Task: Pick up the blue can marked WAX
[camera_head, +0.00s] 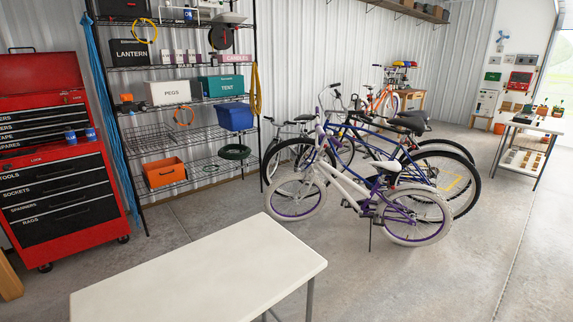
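Two small blue cans stand side by side on the red tool chest (68,160) at the left: a left blue can (70,136) and a right blue can (91,134). Both look upright, on the ledge between the upper and lower drawers. Their markings are too small to read, so I cannot tell which one says WAX. Neither of my grippers is in view.
A white table (200,275) with a bare top stands in front. A wire shelf rack (160,138) with boxes is behind, right of the chest. Several bicycles (370,185) stand at the centre right. Concrete floor (190,220) lies open between chest and table.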

